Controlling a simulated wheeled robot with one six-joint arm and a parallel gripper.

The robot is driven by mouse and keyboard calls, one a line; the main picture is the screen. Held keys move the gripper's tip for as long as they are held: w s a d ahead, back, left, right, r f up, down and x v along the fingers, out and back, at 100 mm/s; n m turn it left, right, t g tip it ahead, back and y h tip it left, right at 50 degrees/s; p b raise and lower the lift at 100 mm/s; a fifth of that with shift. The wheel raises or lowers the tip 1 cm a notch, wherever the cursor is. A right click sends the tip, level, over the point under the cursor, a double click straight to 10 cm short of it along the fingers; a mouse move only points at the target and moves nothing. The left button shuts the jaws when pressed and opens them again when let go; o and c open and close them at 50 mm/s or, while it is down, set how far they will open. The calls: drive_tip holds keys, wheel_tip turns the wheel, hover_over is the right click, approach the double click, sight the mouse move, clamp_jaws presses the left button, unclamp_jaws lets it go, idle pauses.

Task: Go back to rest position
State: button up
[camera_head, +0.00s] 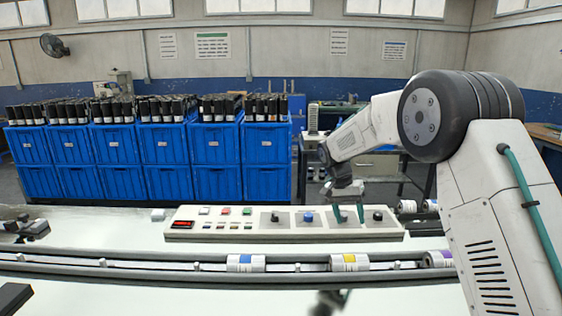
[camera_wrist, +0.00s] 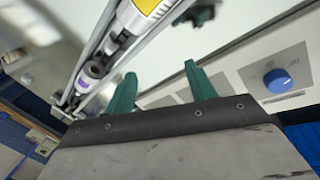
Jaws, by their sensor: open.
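My gripper (camera_head: 348,212) hangs from my arm over the right part of the control panel (camera_head: 190,234), between the blue knob (camera_head: 308,217) and the rightmost dark knob (camera_head: 377,216). Its two green fingers are apart with nothing between them, and they show the same in the wrist view (camera_wrist: 157,76). The blue knob also shows in the wrist view (camera_wrist: 278,80), to the right of the fingers and clear of them. Whether the fingertips touch the panel cannot be told. A knob behind the fingers is mostly hidden.
A conveyor (camera_head: 120,262) runs in front of the panel, carrying rolls with a blue (camera_head: 246,263), a yellow (camera_head: 349,262) and a purple (camera_head: 438,259) band. Stacked blue crates (camera_head: 165,178) holding dark rolls stand behind the table. The space above the panel's left part is clear.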

drive_tip(key=s+d+r+n+y, duration=0.15)
drive_tip(key=s+r, duration=0.25)
drive_tip(key=s, duration=0.4)
drive_tip(key=s+d+r+n, duration=0.1)
drive_tip(key=s+r+n, duration=0.15)
drive_tip(key=s, duration=0.55)
drive_tip(key=s+d+r+n, duration=0.1)
drive_tip(key=s+r, duration=0.4)
drive_tip(key=s, duration=0.3)
drive_tip(key=s+d+r+t, duration=0.1)
drive_tip(key=s, duration=1)
drive_tip(key=s+d+r+n+t+y, duration=0.1)
drive_tip(key=s, duration=1.1)
drive_tip(key=shift+t, duration=0.4)
drive_tip(key=shift+y, duration=0.25)
